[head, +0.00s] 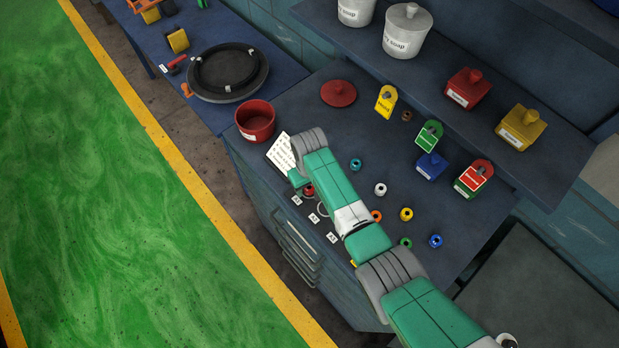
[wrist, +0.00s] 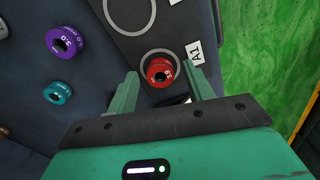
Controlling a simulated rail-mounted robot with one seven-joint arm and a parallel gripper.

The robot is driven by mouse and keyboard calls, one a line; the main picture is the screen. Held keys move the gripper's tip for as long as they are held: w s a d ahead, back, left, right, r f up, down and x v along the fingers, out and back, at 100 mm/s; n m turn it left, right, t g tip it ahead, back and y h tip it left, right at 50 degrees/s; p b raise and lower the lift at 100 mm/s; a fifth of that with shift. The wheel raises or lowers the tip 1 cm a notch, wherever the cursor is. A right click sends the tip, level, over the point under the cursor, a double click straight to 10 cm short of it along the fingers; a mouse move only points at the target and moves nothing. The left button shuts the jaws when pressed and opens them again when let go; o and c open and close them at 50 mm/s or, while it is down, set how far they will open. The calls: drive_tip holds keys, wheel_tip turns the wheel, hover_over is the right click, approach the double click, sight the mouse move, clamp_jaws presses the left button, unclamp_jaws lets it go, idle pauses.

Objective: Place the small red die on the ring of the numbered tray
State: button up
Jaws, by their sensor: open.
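The small red die (wrist: 160,72) is a short round piece with a dark hole and a number on it. In the wrist view it sits within a pale ring outline (wrist: 148,53) beside the label A1, on the dark numbered tray (wrist: 168,32). In the head view the red die (head: 309,190) shows just beside my wrist. My gripper (wrist: 159,70) is open, with one finger on each side of the die and a visible gap on both sides.
Purple (wrist: 65,42) and teal (wrist: 58,92) dies stand left of the tray. White (head: 380,189), orange (head: 376,216), yellow (head: 406,214) and blue (head: 436,241) dies are on the bench. A red bowl (head: 255,121) and white card (head: 281,152) lie near my wrist.

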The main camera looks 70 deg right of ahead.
sight(309, 188)
wheel_tip(309, 188, up, 12)
idle(0.3)
drive_tip(key=w+a+r+n+t+h, duration=0.2)
drive_tip(key=w+a+r+t, duration=0.25)
drive_tip(key=w+r, duration=0.55)
drive_tip(key=w+a+r+n+t+h, duration=0.15)
drive_tip(key=w+a+r+t, duration=0.35)
drive_tip(key=w+r, duration=0.5)
drive_tip(key=w+a+r+n+t, duration=0.25)
drive_tip(key=a+r+t, duration=0.25)
drive_tip(key=a+r, duration=0.95)
drive_tip(key=s+a+r+t+y, duration=0.1)
drive_tip(key=s+a+r+t, duration=0.2)
drive_tip(key=s+a+r, duration=0.2)
drive_tip(key=s+a+r+n+t+y, duration=0.1)
drive_tip(key=s+a+r+t, duration=0.3)
drive_tip(key=r, duration=0.8)
drive_tip(key=s+a+r+t+y, duration=0.1)
drive_tip(key=s+a+r+t, duration=0.2)
drive_tip(key=s+a+r, duration=0.2)
drive_tip(key=a+r, duration=0.3)
drive_tip(key=shift+s+r+n, duration=0.3)
drive_tip(key=shift+r+n, duration=0.1)
